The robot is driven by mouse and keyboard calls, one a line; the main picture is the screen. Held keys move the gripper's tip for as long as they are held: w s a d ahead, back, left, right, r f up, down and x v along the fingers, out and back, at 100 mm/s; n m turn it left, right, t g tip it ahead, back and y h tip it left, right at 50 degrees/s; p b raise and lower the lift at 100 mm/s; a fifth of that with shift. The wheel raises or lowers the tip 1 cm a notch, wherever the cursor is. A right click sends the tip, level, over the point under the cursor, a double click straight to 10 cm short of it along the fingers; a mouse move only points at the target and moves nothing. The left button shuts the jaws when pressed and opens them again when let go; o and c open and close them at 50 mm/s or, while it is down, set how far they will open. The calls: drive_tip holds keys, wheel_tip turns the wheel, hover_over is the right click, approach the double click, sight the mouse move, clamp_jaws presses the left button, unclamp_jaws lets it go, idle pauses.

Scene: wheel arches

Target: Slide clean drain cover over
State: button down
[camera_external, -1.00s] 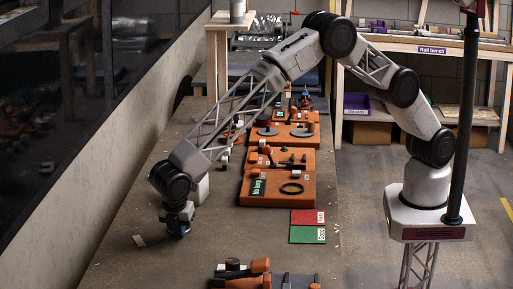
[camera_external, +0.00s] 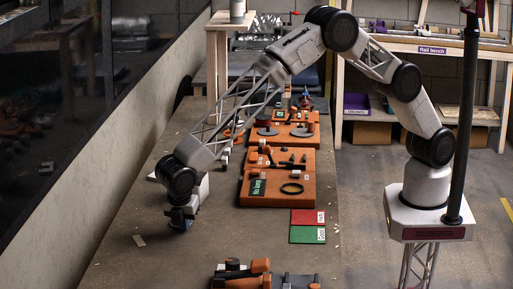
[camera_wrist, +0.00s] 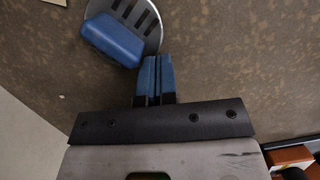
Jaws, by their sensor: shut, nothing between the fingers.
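In the wrist view a round grey metal drain cover (camera_wrist: 148,23) with dark slots lies at the top, partly cut off by the frame edge. A blue rounded block (camera_wrist: 112,41) overlaps its left side and hides part of it. My gripper (camera_wrist: 154,60) has its blue fingers together with nothing between them. The fingertips are at the near edge of the cover, right of the blue block; I cannot tell whether they touch. In the external view my gripper (camera_external: 181,225) is low over the left part of the bench, and the cover cannot be made out there.
A small pale tag (camera_external: 139,240) lies on the bench left of my gripper. Orange fixture boards (camera_external: 305,190) stand to the right, with red and green mats (camera_external: 307,234) nearer. Orange and grey parts (camera_external: 245,274) sit at the near edge. The left wall is close.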

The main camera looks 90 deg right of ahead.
drive_tip(key=shift+w+a, duration=0.1)
drive_tip(key=shift+a, duration=0.55)
drive_tip(key=a, duration=0.1)
drive_tip(key=a+r, duration=0.1)
drive_tip(key=shift+w+a, duration=0.35)
drive_tip(key=v, duration=0.9)
drive_tip(key=shift+d, duration=0.15)
